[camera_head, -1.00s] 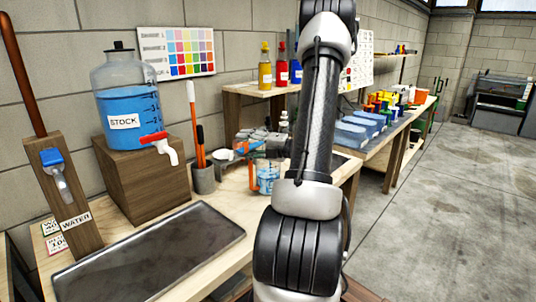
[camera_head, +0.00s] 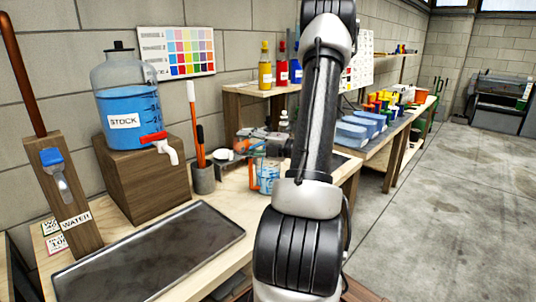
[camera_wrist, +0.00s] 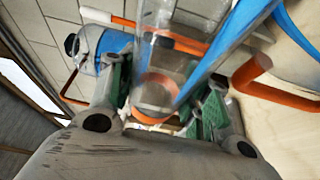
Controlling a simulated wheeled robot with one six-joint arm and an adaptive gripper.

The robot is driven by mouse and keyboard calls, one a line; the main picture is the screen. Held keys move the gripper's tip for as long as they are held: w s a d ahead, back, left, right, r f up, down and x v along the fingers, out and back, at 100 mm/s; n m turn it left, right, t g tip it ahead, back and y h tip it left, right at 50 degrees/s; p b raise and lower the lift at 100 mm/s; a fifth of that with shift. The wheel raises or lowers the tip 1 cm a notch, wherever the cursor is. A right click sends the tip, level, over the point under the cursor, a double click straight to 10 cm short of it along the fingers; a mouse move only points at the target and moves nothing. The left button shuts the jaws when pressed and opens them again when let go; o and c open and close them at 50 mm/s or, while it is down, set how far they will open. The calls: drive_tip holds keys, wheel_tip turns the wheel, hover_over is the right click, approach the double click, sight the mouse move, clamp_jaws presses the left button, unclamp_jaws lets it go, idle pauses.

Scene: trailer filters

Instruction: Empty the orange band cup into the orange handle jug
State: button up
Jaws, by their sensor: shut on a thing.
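My gripper (camera_wrist: 158,112) is shut on the orange band cup (camera_wrist: 160,55), a clear cup with an orange band, in the wrist view. The cup is tipped over. A blue strip runs diagonally along one side of it; I cannot tell whether it is liquid inside or flowing out. The orange handle jug (camera_head: 268,182) stands on the bench in the head view, with blue liquid in it and its handle on the left. My gripper (camera_head: 250,138) is just above it. The jug's orange handle (camera_wrist: 262,84) also shows at right in the wrist view. The cup's mouth is not clear.
A stock bottle (camera_head: 126,100) with a red tap stands on a wooden block (camera_head: 145,185) at left. A grey pen holder (camera_head: 203,180) stands left of the jug. A dark tray (camera_head: 150,258) lies in front. Bottles stand on a shelf (camera_head: 240,105) behind.

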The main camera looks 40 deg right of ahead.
drive_tip(key=shift+d+r+m+t, duration=0.3)
drive_tip(key=shift+r+m, duration=0.25)
drive_tip(key=shift+m, duration=0.2)
drive_tip(key=shift+d+r+m+t, duration=0.3)
drive_tip(key=shift+r+m, duration=0.25)
drive_tip(key=shift+m, duration=0.2)
idle(0.9)
drive_tip(key=shift+w+d+r+m+t, duration=0.1)
drive_tip(key=shift+d+r+m+t, duration=0.4)
drive_tip(key=shift+m, duration=0.4)
idle(0.5)
drive_tip(key=shift+w+d+r+m+t, duration=0.1)
drive_tip(key=shift+d+r+m+t, duration=0.2)
drive_tip(key=shift+d+r+m, duration=0.5)
drive_tip(key=shift+d+r+m+t, duration=0.2)
drive_tip(key=shift+d+m+t, duration=0.1)
drive_tip(key=shift+m, duration=0.9)
idle(0.8)
drive_tip(key=shift+a, duration=0.1)
idle(0.6)
drive_tip(key=a+f+n, duration=0.1)
drive_tip(key=a+n+g, duration=0.1)
drive_tip(key=n, duration=0.1)
drive_tip(key=f+n+g, duration=0.1)
drive_tip(key=n, duration=0.1)
drive_tip(key=shift+a+f, duration=0.3)
drive_tip(key=shift+a, duration=0.1)
